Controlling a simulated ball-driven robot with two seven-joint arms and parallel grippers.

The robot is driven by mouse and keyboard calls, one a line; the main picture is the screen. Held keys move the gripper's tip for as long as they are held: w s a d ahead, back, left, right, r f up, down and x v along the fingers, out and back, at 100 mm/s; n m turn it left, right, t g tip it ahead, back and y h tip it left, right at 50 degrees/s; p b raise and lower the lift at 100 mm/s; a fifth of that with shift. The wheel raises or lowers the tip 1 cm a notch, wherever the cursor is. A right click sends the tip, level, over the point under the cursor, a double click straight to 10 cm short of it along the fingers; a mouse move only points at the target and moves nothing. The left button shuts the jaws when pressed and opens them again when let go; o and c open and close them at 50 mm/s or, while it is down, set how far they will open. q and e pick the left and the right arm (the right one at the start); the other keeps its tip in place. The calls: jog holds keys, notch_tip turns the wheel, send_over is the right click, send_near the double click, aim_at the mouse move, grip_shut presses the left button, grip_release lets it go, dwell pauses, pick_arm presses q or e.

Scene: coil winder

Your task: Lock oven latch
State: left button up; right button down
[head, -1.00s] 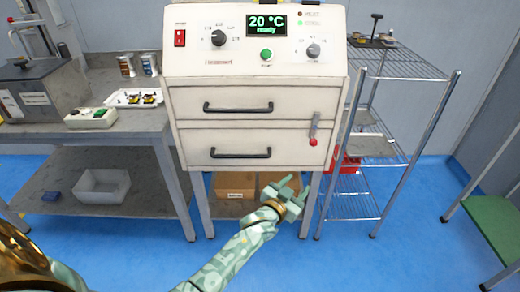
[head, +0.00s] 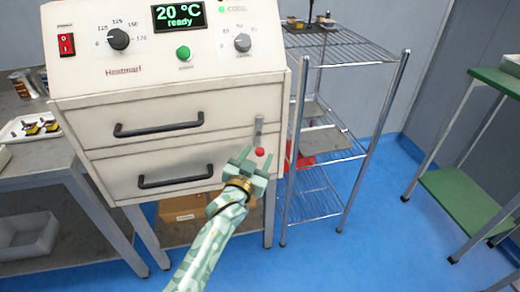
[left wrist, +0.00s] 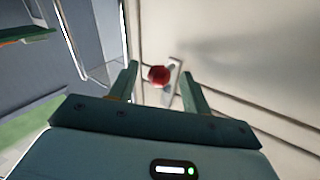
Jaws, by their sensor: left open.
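The oven (head: 180,100) is a cream cabinet with two drawer-like doors, and its display reads 20 °C ready. The oven latch (head: 259,134) is a small grey lever with a red knob at its lower end, on the right of the front. In the head view it hangs about straight down. My left gripper (head: 253,161) is open just below and in front of the red knob. In the left wrist view the latch's red knob (left wrist: 159,74) shows between and beyond the open fingers, apart from both. My right gripper is not in view.
A wire shelf rack (head: 345,150) stands close to the oven's right side. A grey workbench (head: 50,165) stands at left, and a green-topped table (head: 500,82) at far right. Blue floor lies open between rack and table.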

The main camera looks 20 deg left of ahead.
pick_arm(q)
jog(key=shift+w, duration=0.3)
jog(key=shift+r, duration=0.1)
jog(key=c, duration=1)
jog(key=shift+d+n+t, duration=0.2)
jog(key=shift+n+t, duration=0.1)
jog(key=shift+n, duration=0.3)
jog(key=o, duration=1)
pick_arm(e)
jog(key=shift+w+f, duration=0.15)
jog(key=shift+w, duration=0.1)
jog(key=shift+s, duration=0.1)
